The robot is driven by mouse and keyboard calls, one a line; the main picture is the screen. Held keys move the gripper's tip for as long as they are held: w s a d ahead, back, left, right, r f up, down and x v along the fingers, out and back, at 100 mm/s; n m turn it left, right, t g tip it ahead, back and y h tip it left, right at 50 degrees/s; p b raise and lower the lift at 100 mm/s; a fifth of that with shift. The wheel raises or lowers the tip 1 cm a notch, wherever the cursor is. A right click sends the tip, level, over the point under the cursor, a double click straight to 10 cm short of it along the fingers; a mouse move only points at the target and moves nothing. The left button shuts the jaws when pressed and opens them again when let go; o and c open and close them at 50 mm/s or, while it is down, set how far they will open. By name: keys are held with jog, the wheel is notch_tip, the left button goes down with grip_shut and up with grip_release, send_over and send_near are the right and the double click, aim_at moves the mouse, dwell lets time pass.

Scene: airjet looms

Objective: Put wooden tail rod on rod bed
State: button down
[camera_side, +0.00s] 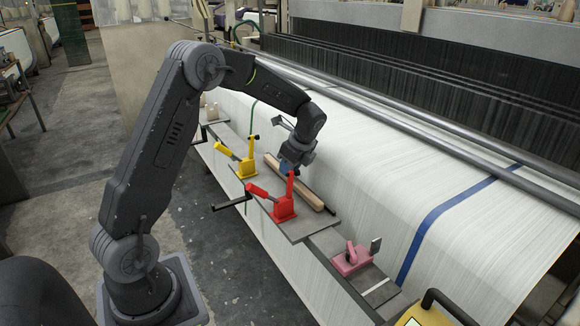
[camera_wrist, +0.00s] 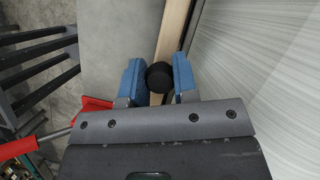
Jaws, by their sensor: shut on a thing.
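The wooden tail rod (camera_side: 304,196) is a pale wooden bar lying lengthwise along the grey plate beside the white cloth. In the wrist view, its pale wood (camera_wrist: 173,30) runs behind a round black piece (camera_wrist: 159,78) between my fingers. This black piece appears to be a knob on the rod. My gripper (camera_side: 290,166) reaches down over the rod, and its blue fingers (camera_wrist: 159,82) are shut on the black knob. A dark strip (camera_side: 318,198) runs alongside the rod; I cannot tell whether it belongs to the rod bed. Any gap beneath the rod is hidden.
A red clamp (camera_side: 284,208) stands close to the gripper's near side, a yellow clamp (camera_side: 247,166) behind it. A pink fixture (camera_side: 350,260) sits on a lower plate to the right. The white cloth (camera_side: 370,170) slopes beside the plate.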

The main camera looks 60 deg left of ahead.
jog(key=shift+f, duration=0.15)
jog(key=c, duration=0.9)
grip_release()
jog(key=v, duration=1.2)
jog(key=s+d+r+n+t, duration=0.2)
jog(key=s+d+r+n, duration=0.1)
jog(key=s+d+r, duration=0.25)
jog(key=s+d+n+t+h, duration=0.1)
jog(key=s+d+n, duration=0.2)
jog(key=s, duration=0.3)
jog(key=s+d+f+n+t+h, duration=0.1)
jog(key=s+d+n+t, duration=0.1)
jog(key=s+d+n, duration=0.2)
jog(key=s+d+f+n+t+h, duration=0.1)
jog(key=s+d+n+t+h, duration=0.1)
jog(key=s+d, duration=0.4)
jog(key=shift+s+n, duration=0.8)
jog(key=shift+s, duration=0.6)
